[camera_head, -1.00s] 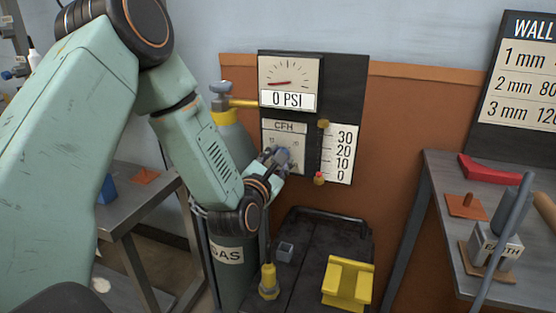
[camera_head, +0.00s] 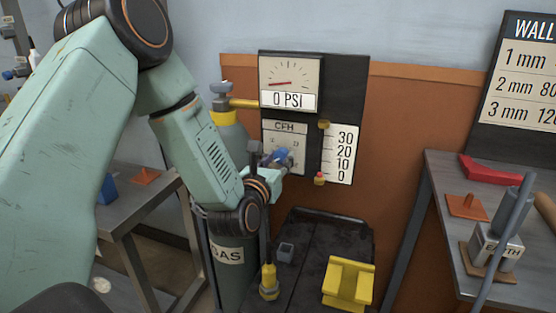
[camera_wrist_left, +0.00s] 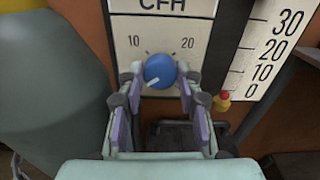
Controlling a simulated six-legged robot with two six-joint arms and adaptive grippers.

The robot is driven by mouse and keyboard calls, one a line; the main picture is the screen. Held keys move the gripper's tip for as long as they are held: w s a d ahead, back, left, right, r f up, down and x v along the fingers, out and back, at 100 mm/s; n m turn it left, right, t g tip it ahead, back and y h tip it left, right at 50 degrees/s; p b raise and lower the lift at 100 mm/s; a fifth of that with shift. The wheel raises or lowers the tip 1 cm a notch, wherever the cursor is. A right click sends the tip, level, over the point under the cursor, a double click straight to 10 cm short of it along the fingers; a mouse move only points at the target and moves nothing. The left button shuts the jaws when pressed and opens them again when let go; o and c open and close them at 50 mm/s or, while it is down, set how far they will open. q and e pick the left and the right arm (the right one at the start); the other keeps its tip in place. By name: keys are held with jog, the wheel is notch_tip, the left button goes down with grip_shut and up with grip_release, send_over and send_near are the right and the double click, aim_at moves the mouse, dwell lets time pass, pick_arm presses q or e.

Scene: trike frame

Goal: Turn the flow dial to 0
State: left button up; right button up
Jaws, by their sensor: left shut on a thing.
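The flow dial is a round blue knob (camera_wrist_left: 159,71) on the white CFH panel (camera_wrist_left: 190,30), between the printed 10 and 20. Its white pointer mark aims to the lower left. The lower part of the panel, where a 0 could be printed, is hidden by my gripper. My left gripper (camera_wrist_left: 159,75) is shut on the knob, with a fingertip at each side. In the head view my left gripper (camera_head: 274,160) reaches the panel from the left, and a bit of blue knob shows. My right gripper is in neither view.
The pressure gauge (camera_head: 290,75) above reads 0 PSI. A flow scale (camera_head: 340,155) stands right of the panel, with a red-and-yellow piece (camera_head: 319,179) near 0. A gas cylinder (camera_head: 230,270) stands behind my arm. A cart (camera_head: 325,235) below holds a yellow block (camera_head: 348,284).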

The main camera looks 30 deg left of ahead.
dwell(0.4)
pick_arm(q)
jog(key=o, duration=1.2)
jog(key=shift+c, duration=0.2)
jog(key=v, duration=0.7)
jog(key=shift+s, duration=0.25)
